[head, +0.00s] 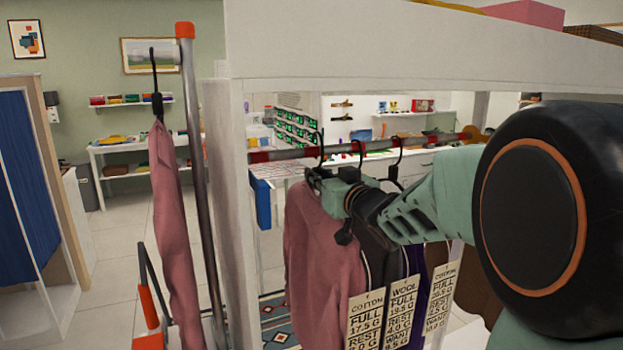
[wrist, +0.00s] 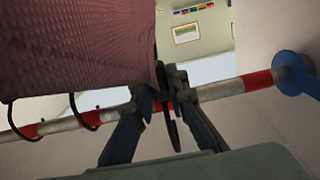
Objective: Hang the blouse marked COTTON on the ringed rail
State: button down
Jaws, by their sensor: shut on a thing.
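The pink blouse (head: 312,240) hangs from my gripper (head: 325,182) at the left end of the garments in the wardrobe. A tag reading COTTON (head: 365,318) shows at its lower right. The ringed rail (head: 290,154), grey with red bands, runs behind my gripper. In the wrist view my gripper (wrist: 163,90) is shut on the blouse's black hanger beside a red band of the rail (wrist: 225,88). The blouse (wrist: 75,45) fills the upper left there. The black hook is close to the rail; I cannot tell whether it bears on it.
A dark garment tagged WOOL (head: 404,300) and others hang close on the right. Two hooks (wrist: 84,112) sit on the rail in the wrist view. A blue end mount (wrist: 292,74) joins the rail to the wall. Another pink garment (head: 172,220) hangs left, near a metal pole (head: 196,130).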

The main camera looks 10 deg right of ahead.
aim_at(311, 187)
jog(key=shift+x, duration=1.85)
jog(key=shift+r, duration=0.15)
jog(key=shift+f+b, duration=1.15)
jog(key=shift+f, duration=0.4)
jog(key=shift+f+b, duration=0.35)
jog(key=shift+f, duration=0.15)
jog(key=c, duration=1.8)
grip_release()
jog(key=shift+s, duration=0.1)
